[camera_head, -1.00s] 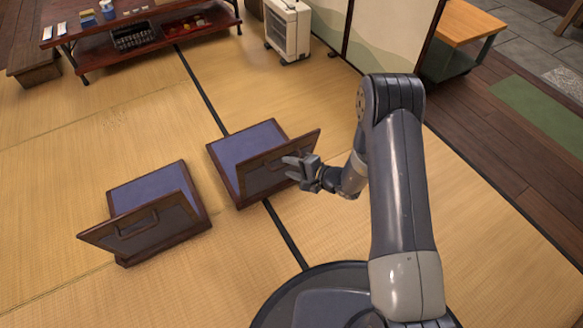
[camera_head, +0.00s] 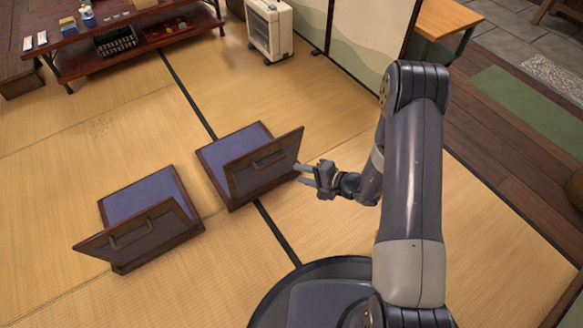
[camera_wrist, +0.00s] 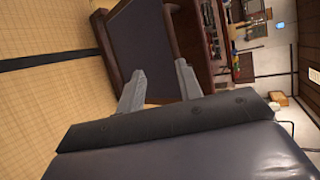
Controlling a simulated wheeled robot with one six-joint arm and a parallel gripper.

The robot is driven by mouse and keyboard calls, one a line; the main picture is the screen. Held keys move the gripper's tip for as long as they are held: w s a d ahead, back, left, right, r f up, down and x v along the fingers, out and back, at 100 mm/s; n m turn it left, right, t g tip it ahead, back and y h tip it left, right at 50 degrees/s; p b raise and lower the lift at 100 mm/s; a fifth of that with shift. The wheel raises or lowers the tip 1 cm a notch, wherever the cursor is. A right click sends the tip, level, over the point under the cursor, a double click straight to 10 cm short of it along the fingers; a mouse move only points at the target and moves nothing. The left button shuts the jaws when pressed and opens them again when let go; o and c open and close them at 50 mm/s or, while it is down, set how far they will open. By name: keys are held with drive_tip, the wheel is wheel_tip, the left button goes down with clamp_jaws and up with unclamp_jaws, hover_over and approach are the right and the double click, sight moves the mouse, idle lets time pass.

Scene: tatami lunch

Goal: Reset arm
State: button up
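My gripper (camera_head: 304,174) is held out over the tatami, just right of the right-hand legless floor chair (camera_head: 262,166). Its fingers point left toward that chair's backrest. In the wrist view my gripper (camera_wrist: 158,88) has its two fingers spread apart with nothing between them. The chair (camera_wrist: 145,45) shows beyond the fingers there. From the head view I cannot tell whether a fingertip touches the backrest edge.
A second floor chair (camera_head: 150,222) with a blue seat stands at the left. A low red-brown table (camera_head: 130,42) with small items, a white heater (camera_head: 270,30) and a folding screen (camera_head: 365,40) are at the back. Open tatami (camera_head: 480,235) lies to the right.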

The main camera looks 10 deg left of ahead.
drive_tip(key=shift+v, duration=0.8)
drive_tip(key=b+x, duration=0.2)
drive_tip(key=x, duration=0.5)
drive_tip(key=shift+w+a, duration=0.15)
drive_tip(key=shift+a, duration=0.05)
drive_tip(key=shift+f, duration=0.1)
